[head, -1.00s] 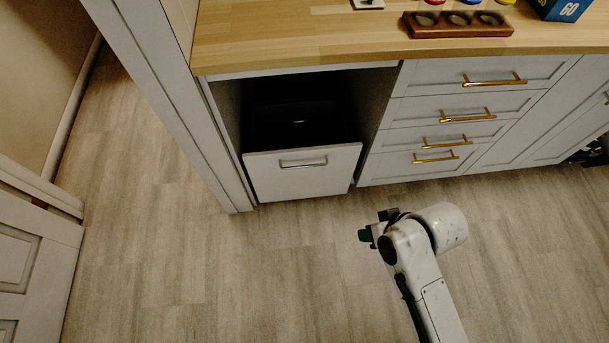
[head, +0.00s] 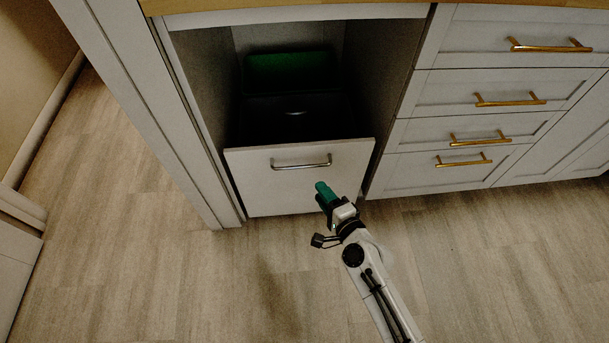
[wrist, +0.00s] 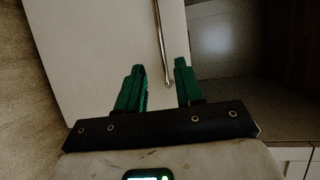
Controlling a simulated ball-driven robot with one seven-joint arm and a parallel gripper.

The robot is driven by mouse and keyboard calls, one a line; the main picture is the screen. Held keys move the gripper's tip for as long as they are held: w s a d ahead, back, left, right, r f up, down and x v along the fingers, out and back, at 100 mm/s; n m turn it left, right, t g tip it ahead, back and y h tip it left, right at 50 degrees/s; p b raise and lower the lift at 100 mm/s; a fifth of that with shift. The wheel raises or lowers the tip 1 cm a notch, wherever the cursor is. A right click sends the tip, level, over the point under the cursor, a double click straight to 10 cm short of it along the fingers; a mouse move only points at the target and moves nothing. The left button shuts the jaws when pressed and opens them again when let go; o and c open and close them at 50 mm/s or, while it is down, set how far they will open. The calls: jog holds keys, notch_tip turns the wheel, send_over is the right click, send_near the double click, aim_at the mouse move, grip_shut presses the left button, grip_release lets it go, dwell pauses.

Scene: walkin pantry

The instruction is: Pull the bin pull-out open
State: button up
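The bin pull-out (head: 261,182) is a low white front with a silver bar handle (head: 300,164), set in an open cabinet bay. A green bin and a dark bin show behind the front. My gripper (head: 321,187) is in front of the panel, below and near the right end of the handle. In the wrist view my gripper (wrist: 163,72) has its two green fingers apart, with a gap between them. The handle (wrist: 160,45) runs up the picture, its near end in line with that gap. I cannot tell how far the fingertips are from the panel.
White drawers with brass handles (head: 485,101) stand to the right. A white upright panel (head: 145,105) stands left of the bay. The wood counter (head: 300,14) is above. The floor (head: 190,285) in front is clear.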

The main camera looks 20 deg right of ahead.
jog(key=d+x, duration=0.1)
jog(key=x, duration=0.9)
jog(key=shift+w+a, duration=0.4)
jog(key=shift+a, duration=0.05)
jog(key=shift+c, duration=0.5)
grip_shut()
dwell(0.5)
